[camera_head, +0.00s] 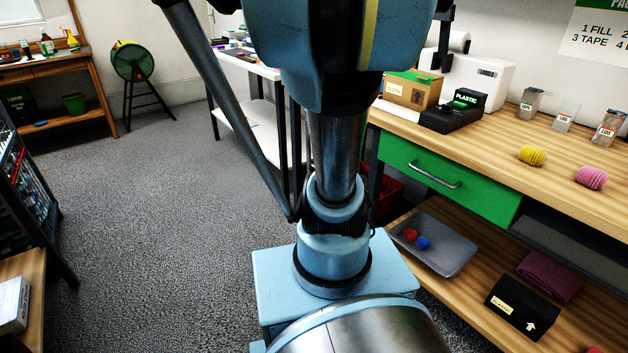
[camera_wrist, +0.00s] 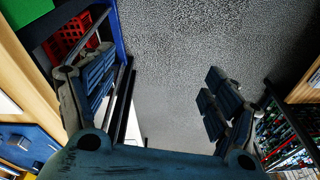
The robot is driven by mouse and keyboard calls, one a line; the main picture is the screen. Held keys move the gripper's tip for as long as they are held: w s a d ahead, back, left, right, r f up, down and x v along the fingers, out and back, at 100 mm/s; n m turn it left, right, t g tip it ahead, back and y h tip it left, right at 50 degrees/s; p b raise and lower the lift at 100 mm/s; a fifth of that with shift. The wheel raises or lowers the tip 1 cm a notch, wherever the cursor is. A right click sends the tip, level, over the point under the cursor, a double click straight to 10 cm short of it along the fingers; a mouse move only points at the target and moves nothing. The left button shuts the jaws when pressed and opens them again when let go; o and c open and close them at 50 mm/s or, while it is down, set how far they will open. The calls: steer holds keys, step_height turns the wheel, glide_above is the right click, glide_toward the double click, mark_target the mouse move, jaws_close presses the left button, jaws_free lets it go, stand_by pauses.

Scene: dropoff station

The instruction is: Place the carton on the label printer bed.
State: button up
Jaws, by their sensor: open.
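The carton (camera_head: 408,92), a brown cardboard box with green tape and a small label, sits upright on the wooden counter at the upper right of the head view. A white machine (camera_head: 488,79), which looks like the label printer, stands behind and right of it. A pale flat strip (camera_head: 392,113) shows at the carton's front foot; I cannot tell whether the carton rests on this or whether it is the printer's bed. My gripper (camera_wrist: 158,91) is open and empty in the wrist view, over grey floor, with no carton between its fingers. The head view does not show its fingers.
A black box marked PLASTIC (camera_head: 455,110) stands close right of the carton. Yellow twine (camera_head: 531,156), pink twine (camera_head: 592,177) and clear bins line the counter. A grey tray (camera_head: 433,243) lies on the shelf below. The wrist view shows a red crate (camera_wrist: 70,38). Open floor lies left.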

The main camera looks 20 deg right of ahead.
steer(key=s+a+f, duration=0.3)
steer(key=s+f, duration=0.2)
steer(key=f, duration=0.2)
steer(key=s+a+f+m, duration=0.1)
steer(key=s+a+f, duration=0.2)
steer(key=s+f, duration=0.2)
step_height(320, 180, down, 2)
steer(key=shift+s+a+h, duration=0.2)
steer(key=shift+a+h, duration=0.2)
